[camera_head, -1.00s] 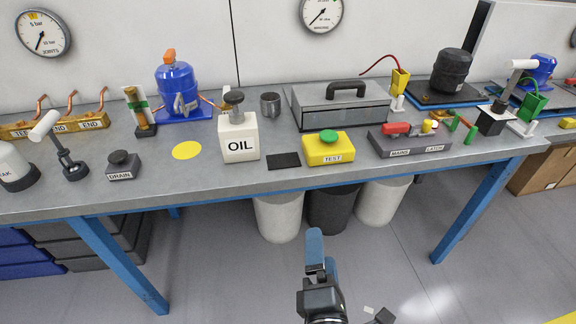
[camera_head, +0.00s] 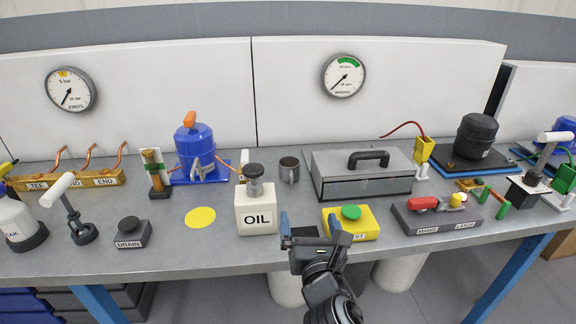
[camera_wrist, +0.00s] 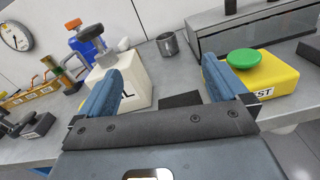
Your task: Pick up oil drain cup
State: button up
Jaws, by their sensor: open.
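The oil drain cup looks to be the small grey metal mug (camera_head: 289,170), upright on the bench behind the OIL bottle and left of the grey metal case. It also shows in the wrist view (camera_wrist: 167,44), beyond the gap between my fingers. My gripper (camera_head: 311,226) is open and empty, over the front edge of the bench, between the white OIL bottle (camera_head: 256,211) and the yellow TEST button box (camera_head: 362,226). In the wrist view my blue fingers (camera_wrist: 160,88) are wide apart, and the cup is well ahead of them, untouched.
The grey metal case (camera_head: 361,184) stands right of the cup. A blue compressor (camera_head: 194,151) is behind left, near a yellow disc (camera_head: 201,217). A black mat (camera_wrist: 180,99) lies between the bottle and TEST box. The DRAIN box (camera_head: 132,233) and MAINS box (camera_head: 437,219) flank the area.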

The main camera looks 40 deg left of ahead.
aim_at(290, 173)
jog(key=i+j, duration=0.2)
jog(key=j, duration=0.15)
jog(key=i+j, duration=0.15)
jog(key=j, duration=0.15)
jog(key=i+j, duration=0.2)
jog(key=j, duration=0.15)
jog(key=i+j, duration=0.2)
jog(key=j, duration=0.15)
